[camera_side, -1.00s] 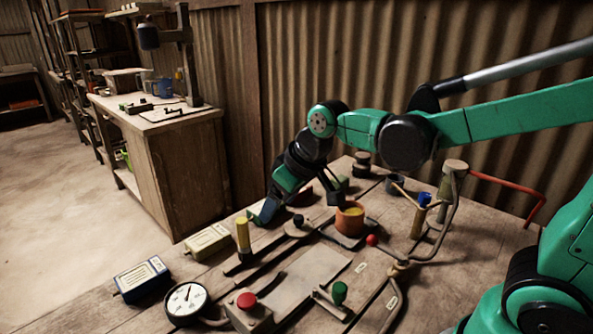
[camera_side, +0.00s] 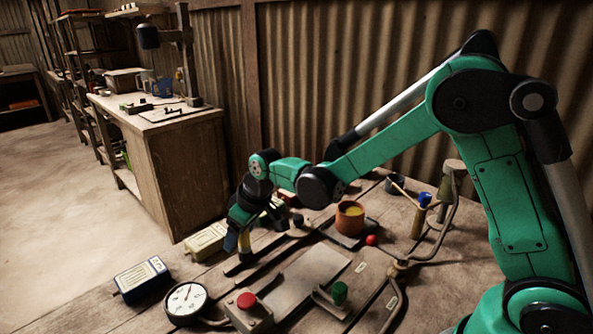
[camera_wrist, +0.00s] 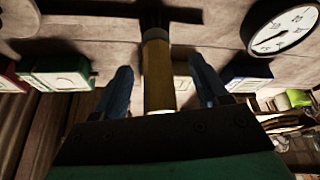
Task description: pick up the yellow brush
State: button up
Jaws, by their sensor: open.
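The yellow brush (camera_side: 244,241) stands upright on the bench; its yellow handle shows and its dark foot is on a dark strip. It also shows in the wrist view (camera_wrist: 158,75), as a yellow handle with a pale collar. My gripper (camera_side: 237,240) is down at the brush, partly covering it in the side view. In the wrist view my gripper (camera_wrist: 160,67) is open, with one blue finger on each side of the handle and a visible gap on both sides.
A cream box (camera_side: 207,240), a blue-edged box (camera_side: 142,278) and a dial gauge (camera_side: 186,303) stand near the brush. A red button box (camera_side: 248,314), green knob (camera_side: 339,292) and orange pot (camera_side: 350,217) are farther right. A bare plate (camera_side: 308,272) lies between them.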

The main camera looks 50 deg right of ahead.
jog(key=shift+f, duration=0.2)
grip_shut()
jog(key=shift+r, duration=0.1)
notch_tip(320, 180, up, 20)
dwell(0.7)
